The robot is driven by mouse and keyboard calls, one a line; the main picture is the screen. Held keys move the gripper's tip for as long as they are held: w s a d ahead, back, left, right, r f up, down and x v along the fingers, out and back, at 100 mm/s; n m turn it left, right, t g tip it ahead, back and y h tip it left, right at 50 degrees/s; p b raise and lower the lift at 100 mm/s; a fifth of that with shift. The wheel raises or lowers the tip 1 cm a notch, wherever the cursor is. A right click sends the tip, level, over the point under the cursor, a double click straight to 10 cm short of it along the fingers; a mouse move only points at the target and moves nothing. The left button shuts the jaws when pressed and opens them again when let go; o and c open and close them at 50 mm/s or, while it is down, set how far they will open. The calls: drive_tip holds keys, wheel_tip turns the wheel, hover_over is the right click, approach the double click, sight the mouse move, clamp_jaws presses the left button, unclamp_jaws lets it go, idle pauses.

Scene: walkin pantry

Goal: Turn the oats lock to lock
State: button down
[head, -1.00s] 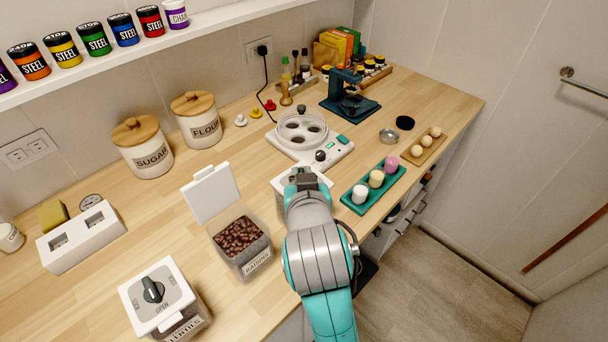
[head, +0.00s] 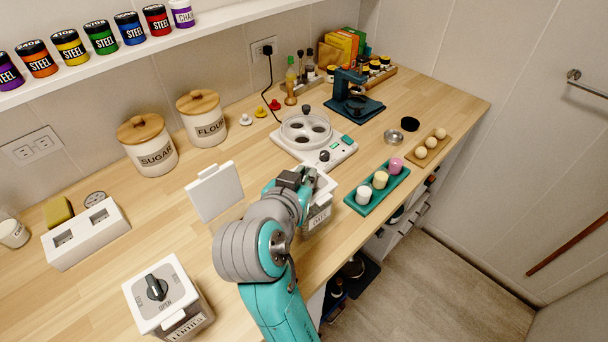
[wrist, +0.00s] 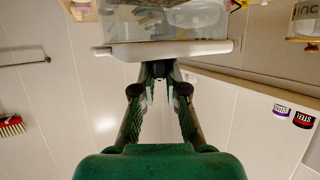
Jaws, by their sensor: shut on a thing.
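The oats bin (head: 319,217) stands near the counter's front edge, a clear box with a white lid (head: 325,184), partly behind my arm in the head view. My gripper (head: 304,178) is at the top of its lid. In the wrist view, which looks upside down, the fingers (wrist: 160,75) close together right at the white lid (wrist: 170,50), with the clear bin (wrist: 165,25) beyond. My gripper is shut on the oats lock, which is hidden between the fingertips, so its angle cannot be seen.
A closed bin with a black knob (head: 156,287) is at front left. A teal tray (head: 377,188) with coloured pieces and a white appliance (head: 340,150) are close on the right and behind.

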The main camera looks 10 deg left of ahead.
drive_tip(key=c, duration=1.2)
unclamp_jaws()
drive_tip(key=shift+s, duration=0.1)
drive_tip(key=v, duration=1.1)
drive_tip(key=shift+s+r, duration=0.2)
drive_tip(key=shift+s, duration=0.15)
